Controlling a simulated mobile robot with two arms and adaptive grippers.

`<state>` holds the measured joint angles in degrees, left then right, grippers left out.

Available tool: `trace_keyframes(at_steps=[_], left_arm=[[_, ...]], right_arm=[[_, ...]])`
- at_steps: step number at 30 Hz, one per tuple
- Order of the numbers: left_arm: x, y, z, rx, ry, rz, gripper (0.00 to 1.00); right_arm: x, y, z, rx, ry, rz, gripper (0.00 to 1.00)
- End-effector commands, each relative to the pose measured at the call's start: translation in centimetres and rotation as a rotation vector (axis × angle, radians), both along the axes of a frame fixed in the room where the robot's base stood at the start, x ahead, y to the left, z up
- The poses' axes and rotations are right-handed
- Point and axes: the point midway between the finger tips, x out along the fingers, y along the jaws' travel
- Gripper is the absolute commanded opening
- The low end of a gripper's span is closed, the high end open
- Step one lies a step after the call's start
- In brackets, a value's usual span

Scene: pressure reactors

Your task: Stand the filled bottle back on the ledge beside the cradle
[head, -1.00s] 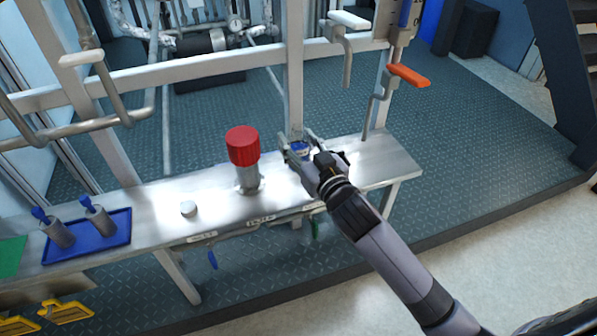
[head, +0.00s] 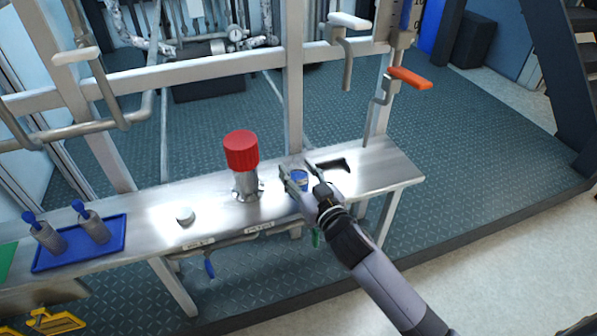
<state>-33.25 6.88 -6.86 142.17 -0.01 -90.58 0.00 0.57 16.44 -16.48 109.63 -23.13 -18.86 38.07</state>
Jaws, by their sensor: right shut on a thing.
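The bottle (head: 299,182) shows as a small blue and pale piece between the fingers of my right gripper (head: 301,180). The gripper is shut on it, over the steel ledge (head: 385,172). The fingers hide much of the bottle; I cannot tell whether its base touches the ledge or how full it is. To its left stands a metal fixture (head: 247,186) with a big red cap (head: 241,150), perhaps the cradle; bottle and fixture are apart. My left gripper is not in view.
A small white cap (head: 185,215) lies on the ledge. A blue tray (head: 46,265) with two grey, blue-topped containers is at left. An orange-handled valve (head: 410,78) and a white-handled pipe (head: 349,22) rise behind. The ledge's right end is clear.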

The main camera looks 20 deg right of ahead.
Motion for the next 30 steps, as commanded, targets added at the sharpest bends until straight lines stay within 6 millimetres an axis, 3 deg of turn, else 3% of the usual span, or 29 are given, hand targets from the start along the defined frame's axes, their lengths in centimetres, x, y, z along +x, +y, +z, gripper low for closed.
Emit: trace_keyframes(at_steps=[1,2,10,22,30], left_arm=[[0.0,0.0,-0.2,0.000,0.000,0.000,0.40],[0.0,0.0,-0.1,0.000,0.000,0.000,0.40],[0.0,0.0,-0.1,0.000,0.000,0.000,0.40],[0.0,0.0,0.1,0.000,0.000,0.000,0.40],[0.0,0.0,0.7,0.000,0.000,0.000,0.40]], right_arm=[[0.0,0.0,-0.2,0.001,0.000,0.000,0.05],[0.0,0.0,-0.3,0.000,0.001,0.000,0.46],[0.0,0.0,-0.2,0.000,0.001,0.000,0.64],[-0.2,0.0,0.1,0.000,0.002,0.000,0.65],[-5.1,-0.8,0.0,0.002,0.005,0.000,0.65]])
